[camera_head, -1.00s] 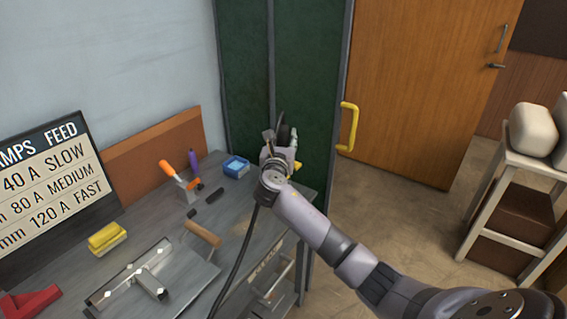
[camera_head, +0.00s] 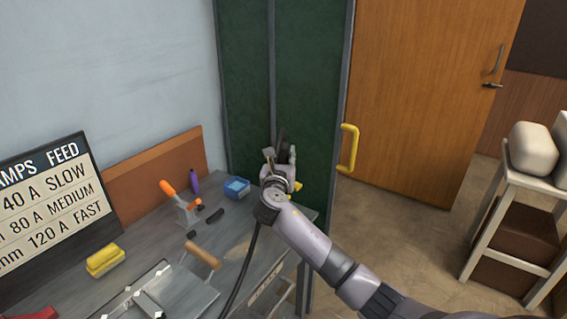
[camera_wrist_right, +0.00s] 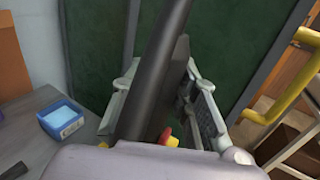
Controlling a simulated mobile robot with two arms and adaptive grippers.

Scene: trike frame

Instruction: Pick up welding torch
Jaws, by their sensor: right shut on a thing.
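My right gripper (camera_head: 280,165) is shut on the welding torch (camera_head: 281,142), a dark tube-like tool, near the far right corner of the bench. In the right wrist view the torch (camera_wrist_right: 157,75) stands large and black between the fingers (camera_wrist_right: 165,105), tilted a little, with a small red part low on it. A black cable (camera_head: 240,272) runs down from the gripper over the bench. The torch's lower part is hidden by the gripper and wrist. My left gripper is not in view.
The grey bench (camera_head: 228,218) carries a blue box (camera_head: 237,188), an orange-handled clamp (camera_head: 181,203), a purple bottle (camera_head: 195,180), a yellow block (camera_head: 104,260) and a wooden-handled tool (camera_head: 204,256). A green panel (camera_head: 308,90) with a yellow handle (camera_head: 348,148) stands close behind the gripper.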

